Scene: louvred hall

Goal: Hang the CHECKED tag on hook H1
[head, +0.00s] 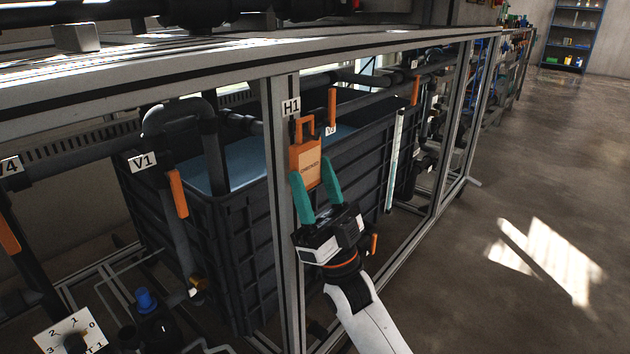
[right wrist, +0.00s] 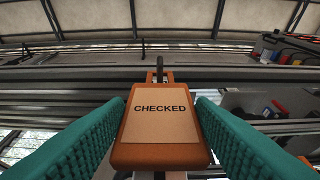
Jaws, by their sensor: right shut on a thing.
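The CHECKED tag (head: 305,165) is an orange plate with a pale printed face and a square loop on top. My right gripper (head: 312,174) is shut on the tag, one teal finger at each side, and holds it upright in front of the frame post. The H1 label (head: 291,107) is on the post just above and left of the tag's loop. In the right wrist view the tag (right wrist: 160,128) faces me, and a dark hook-like piece (right wrist: 159,65) shows at its loop. I cannot tell whether it passes through the loop. My left gripper is not in view.
A metal frame post (head: 280,200) stands beside the tag, with a dark ribbed tank (head: 240,260) behind it. Pipes with orange handles run at left, near the V1 label (head: 143,161). The floor (head: 540,190) at right is open, with a blue shelf (head: 572,35) far back.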

